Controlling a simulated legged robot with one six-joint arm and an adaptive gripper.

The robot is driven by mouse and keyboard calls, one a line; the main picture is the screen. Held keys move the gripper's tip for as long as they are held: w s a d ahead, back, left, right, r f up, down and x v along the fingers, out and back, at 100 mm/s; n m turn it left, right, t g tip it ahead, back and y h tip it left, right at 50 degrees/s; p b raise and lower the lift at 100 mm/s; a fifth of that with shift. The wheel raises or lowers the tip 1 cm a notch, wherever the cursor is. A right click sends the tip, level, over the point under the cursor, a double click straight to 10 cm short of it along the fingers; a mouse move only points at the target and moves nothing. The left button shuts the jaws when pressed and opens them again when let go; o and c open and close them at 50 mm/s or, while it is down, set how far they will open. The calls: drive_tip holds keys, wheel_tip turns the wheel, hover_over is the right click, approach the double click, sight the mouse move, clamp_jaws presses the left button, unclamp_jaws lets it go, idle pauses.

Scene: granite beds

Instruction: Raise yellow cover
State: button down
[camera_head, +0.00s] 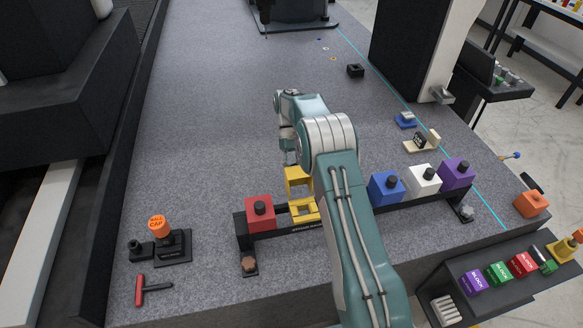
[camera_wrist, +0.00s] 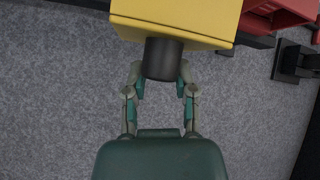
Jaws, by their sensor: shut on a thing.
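The yellow cover (camera_head: 297,181) is a boxy block held above a yellow base (camera_head: 303,210) in a dark rail, in the head view. It hangs apart from the base, slightly tilted. In the wrist view the yellow cover (camera_wrist: 180,18) fills the top, and its black knob (camera_wrist: 163,58) points toward my gripper (camera_wrist: 160,75). My gripper's fingers are shut on the knob from both sides. In the head view my arm hides most of the gripper, and the fingertips are hard to make out.
On the dark rail (camera_head: 281,232) a red block (camera_head: 260,213) stands left of the base. Blue (camera_head: 386,189), white (camera_head: 425,181) and purple (camera_head: 457,174) blocks stand right. The bed behind is mostly clear.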

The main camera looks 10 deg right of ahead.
drive_tip(key=shift+s+d+f, duration=0.1)
drive_tip(key=shift+d, duration=0.2)
idle(0.5)
drive_tip(key=shift+c, duration=2.3)
unclamp_jaws()
drive_tip(key=shift+o, duration=0.3)
drive_tip(key=shift+d, duration=0.2)
drive_tip(key=shift+a, duration=0.1)
drive_tip(key=shift+a+r, duration=0.2)
drive_tip(key=shift+r, duration=0.35)
drive_tip(key=r, duration=0.9)
drive_tip(key=shift+d, duration=0.3)
drive_tip(key=shift+f, duration=0.1)
